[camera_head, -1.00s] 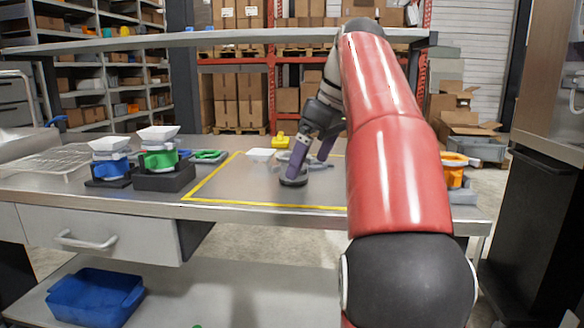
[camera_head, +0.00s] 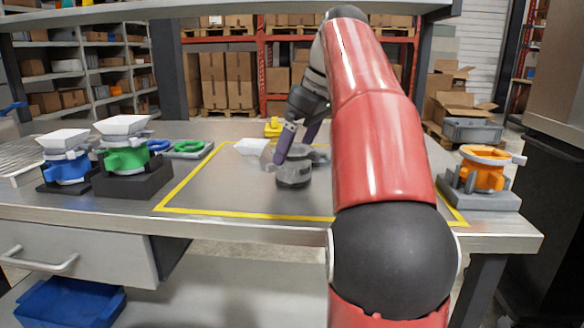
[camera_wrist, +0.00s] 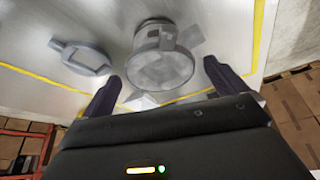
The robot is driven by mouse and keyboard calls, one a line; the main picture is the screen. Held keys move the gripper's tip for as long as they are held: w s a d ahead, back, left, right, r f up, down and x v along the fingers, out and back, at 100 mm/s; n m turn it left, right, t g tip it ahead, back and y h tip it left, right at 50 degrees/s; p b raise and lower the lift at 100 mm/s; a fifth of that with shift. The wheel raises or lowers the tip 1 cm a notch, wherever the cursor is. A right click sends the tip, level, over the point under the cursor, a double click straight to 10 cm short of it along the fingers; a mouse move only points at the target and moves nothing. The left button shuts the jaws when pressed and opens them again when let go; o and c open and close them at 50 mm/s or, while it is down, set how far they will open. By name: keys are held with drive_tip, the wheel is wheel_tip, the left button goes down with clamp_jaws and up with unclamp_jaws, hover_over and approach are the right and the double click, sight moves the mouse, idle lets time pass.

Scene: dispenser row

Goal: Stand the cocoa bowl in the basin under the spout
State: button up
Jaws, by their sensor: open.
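A grey, clear-looking round vessel (camera_head: 294,174) stands on the table inside the yellow tape outline. It also shows in the wrist view (camera_wrist: 165,68), with small pieces sticking out of its side. I cannot tell whether it is the cocoa bowl; no label is readable. My gripper (camera_head: 298,146) is open at this vessel. In the wrist view its dark fingers are spread wide, with the vessel's lower end roughly between them; touching cannot be told. A grey ring with a handle (camera_wrist: 84,58) lies beside the vessel. No basin or spout is clearly identifiable.
Green (camera_head: 124,157) and blue (camera_head: 67,170) dispensers with white hoppers stand at the left on dark bases. An orange one (camera_head: 483,172) stands at the right on a grey base. A white dish (camera_head: 252,147) and a yellow object (camera_head: 273,127) sit behind. The front of the outline is clear.

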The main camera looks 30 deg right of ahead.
sight(290, 162)
drive_tip(key=b+x, duration=0.1)
drive_tip(key=x, duration=0.4)
drive_tip(key=shift+s+f, duration=0.1)
drive_tip(key=shift+s, duration=0.05)
drive_tip(key=c, duration=1.2)
